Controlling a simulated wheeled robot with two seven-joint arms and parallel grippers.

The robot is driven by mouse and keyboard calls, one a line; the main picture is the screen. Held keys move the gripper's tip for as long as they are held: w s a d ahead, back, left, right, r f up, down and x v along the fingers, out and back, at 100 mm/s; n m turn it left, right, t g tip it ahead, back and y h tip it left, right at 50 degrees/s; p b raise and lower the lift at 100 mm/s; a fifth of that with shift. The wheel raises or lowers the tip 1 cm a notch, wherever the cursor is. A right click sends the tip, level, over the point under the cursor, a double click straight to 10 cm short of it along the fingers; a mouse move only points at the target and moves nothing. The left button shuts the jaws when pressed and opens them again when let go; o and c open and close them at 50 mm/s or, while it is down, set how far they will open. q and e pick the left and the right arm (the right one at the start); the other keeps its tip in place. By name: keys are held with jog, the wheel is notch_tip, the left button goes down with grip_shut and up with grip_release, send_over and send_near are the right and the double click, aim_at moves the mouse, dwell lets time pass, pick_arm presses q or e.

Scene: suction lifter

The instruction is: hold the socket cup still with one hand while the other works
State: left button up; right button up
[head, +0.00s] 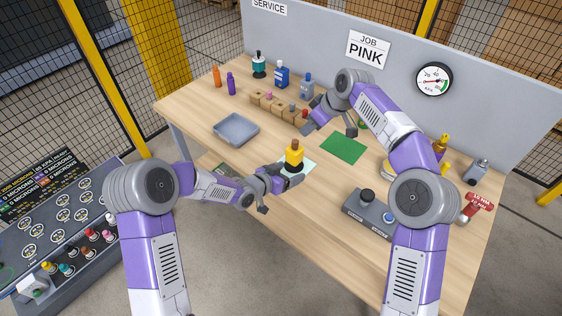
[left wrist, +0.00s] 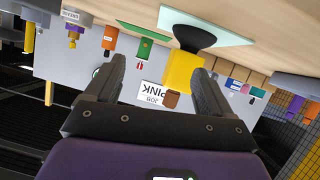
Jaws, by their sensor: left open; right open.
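A yellow block-shaped body (head: 294,157) with a small brown-orange piece on top stands upright on a pale mat (head: 309,167). In the left wrist view, which is upside down, the yellow body (left wrist: 183,72) has a flared black cup (left wrist: 190,38) at its base, on the mat. I cannot tell which part is the socket cup. My left gripper (head: 277,193) is open beside the yellow body, its fingers pointing towards it; the body shows beyond the fingers, nearer the right one. My right gripper (head: 311,116) is open and empty above the table near the wooden rack.
A wooden rack (head: 270,104) with small parts stands behind. A grey tray (head: 236,128) lies left, a green mat (head: 343,148) right of centre, a grey control box (head: 369,213) front right. Bottles line the back. The wooden table's front left is clear.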

aim_at(290, 158)
pick_arm(q)
jog(key=w, duration=0.1)
jog(key=w+a, duration=0.1)
jog(key=w+m, duration=0.1)
jog(key=shift+a+r+t, duration=0.3)
jog(key=shift+a+r, duration=0.1)
jog(key=shift+w+a, duration=0.1)
jog(key=shift+w, duration=0.2)
jog(key=shift+w+f, duration=0.1)
jog(key=shift+w, duration=0.25)
jog(key=shift+x, duration=3.4)
jog(key=c, duration=1.1)
